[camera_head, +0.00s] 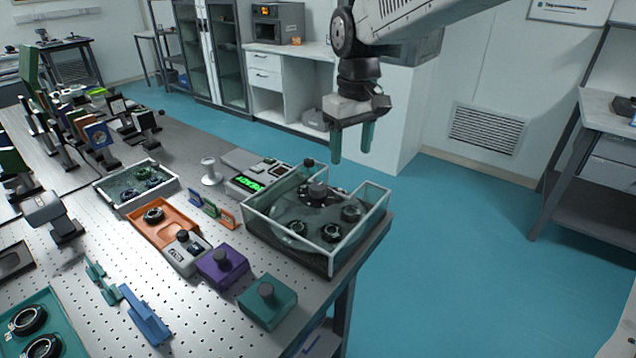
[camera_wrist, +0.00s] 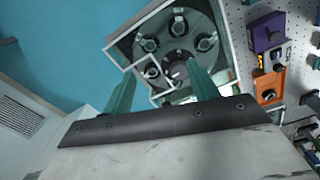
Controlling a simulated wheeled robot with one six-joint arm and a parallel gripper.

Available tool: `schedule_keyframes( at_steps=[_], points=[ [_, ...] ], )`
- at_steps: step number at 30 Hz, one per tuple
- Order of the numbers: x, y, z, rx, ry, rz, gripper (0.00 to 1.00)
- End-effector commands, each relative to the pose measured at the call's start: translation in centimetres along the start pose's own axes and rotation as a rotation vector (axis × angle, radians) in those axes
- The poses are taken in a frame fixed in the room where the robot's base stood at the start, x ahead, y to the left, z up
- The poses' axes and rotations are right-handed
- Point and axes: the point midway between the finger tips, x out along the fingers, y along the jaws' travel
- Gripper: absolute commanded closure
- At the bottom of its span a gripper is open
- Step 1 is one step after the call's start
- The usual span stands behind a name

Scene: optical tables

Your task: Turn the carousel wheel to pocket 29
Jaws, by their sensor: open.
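The carousel wheel (camera_head: 320,210) sits inside a clear-walled box (camera_head: 259,232) at the right corner of the optical table. It is a dark disc with a central hub (camera_head: 317,187) and several black ring-shaped parts around it. The wheel also shows in the wrist view (camera_wrist: 193,68), partly hidden behind my fingers. My gripper (camera_head: 352,158) has green fingers pointing down, spread apart and empty. It hangs above and slightly behind the box, clear of its walls. Pocket numbers are too small to read. A device with a green lit display (camera_head: 247,184) stands left of the box.
A purple block (camera_head: 222,266) and a teal block (camera_head: 267,302), both with knobs, stand in front of the box. An orange tray (camera_head: 163,224), a glass-walled tray (camera_head: 136,186) and several optics mounts fill the table's left. Floor right of the table is free.

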Motion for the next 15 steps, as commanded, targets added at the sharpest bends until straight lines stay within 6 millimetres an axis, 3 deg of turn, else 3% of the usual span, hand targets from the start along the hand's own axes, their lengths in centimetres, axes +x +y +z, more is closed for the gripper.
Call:
schedule_keyframes(
  at_steps=[1,3,6,10,15],
  points=[
    [1.3,-0.7,-2.1,-0.033,-0.01,-0.003,0.41],
    [2.6,-1.5,-4.3,-0.068,-0.014,-0.004,0.41],
    [3.9,-2.4,-6.4,-0.104,-0.018,-0.006,0.41],
    [5.0,-2.9,-7.6,-0.124,-0.02,-0.006,0.41],
    [7.1,-2.9,-7.6,-0.126,-0.024,-0.007,0.41]
  ],
)
